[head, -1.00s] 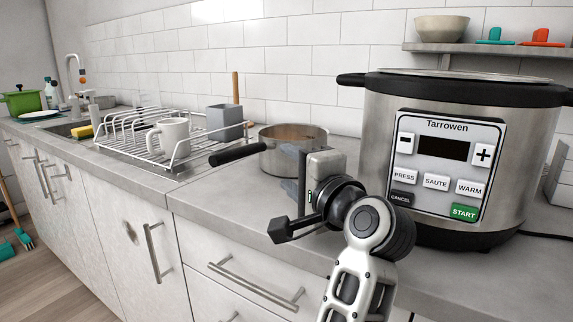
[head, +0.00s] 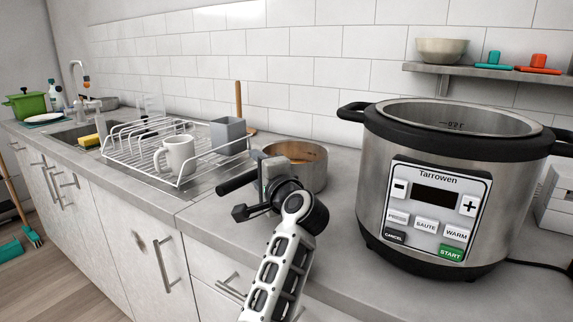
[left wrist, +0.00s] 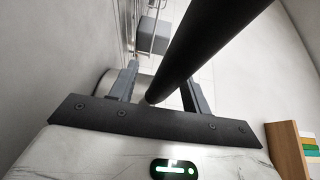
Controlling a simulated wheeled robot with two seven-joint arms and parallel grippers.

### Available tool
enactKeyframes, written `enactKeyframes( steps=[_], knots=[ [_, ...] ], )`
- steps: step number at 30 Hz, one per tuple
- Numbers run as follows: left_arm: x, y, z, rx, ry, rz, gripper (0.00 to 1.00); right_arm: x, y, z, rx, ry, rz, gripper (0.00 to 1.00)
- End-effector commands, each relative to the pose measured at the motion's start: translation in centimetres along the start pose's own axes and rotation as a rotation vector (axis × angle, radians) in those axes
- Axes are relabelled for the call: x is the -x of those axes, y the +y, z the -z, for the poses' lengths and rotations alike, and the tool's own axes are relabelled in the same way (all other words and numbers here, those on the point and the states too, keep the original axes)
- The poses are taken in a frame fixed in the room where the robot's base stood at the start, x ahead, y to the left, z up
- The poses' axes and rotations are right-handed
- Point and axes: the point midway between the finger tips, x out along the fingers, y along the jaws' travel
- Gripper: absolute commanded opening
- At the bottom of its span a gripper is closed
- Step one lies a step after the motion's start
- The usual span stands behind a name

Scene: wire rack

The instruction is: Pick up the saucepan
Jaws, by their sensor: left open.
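The saucepan (head: 312,172) is a metal pot with a copper-toned inside and a black handle (head: 236,183) pointing left. It stands on the counter between the dish rack and the pressure cooker. My left gripper (head: 265,168) is at the handle side of the pan and hides part of the handle and pan wall. In the left wrist view the gripper (left wrist: 160,92) is open, and the black handle (left wrist: 208,42) runs between its two fingers, close to the palm. I cannot tell whether the fingers touch the handle. My right gripper is out of view.
The pressure cooker (head: 375,180) stands close on the right. The white wire rack (head: 125,150) with a white mug (head: 177,155) and a grey holder (head: 227,134) is on the left. A wall shelf (head: 480,74) is at upper right. Bare counter (head: 335,235) lies in front of the cooker.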

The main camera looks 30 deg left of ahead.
Motion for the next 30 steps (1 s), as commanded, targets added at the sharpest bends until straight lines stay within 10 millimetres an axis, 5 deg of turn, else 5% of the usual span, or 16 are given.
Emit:
enactKeyframes(
  steps=[9,15,30],
  knots=[
    [-0.79,0.13,0.01,0.001,0.001,-0.001,0.48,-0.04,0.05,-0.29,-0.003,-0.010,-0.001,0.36],
    [-0.76,0.14,0.01,0.001,0.001,-0.001,0.00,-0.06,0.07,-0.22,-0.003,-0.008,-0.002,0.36],
    [-0.72,0.19,0.04,0.002,0.001,-0.002,0.00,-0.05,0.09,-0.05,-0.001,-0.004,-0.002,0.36]
  ],
)
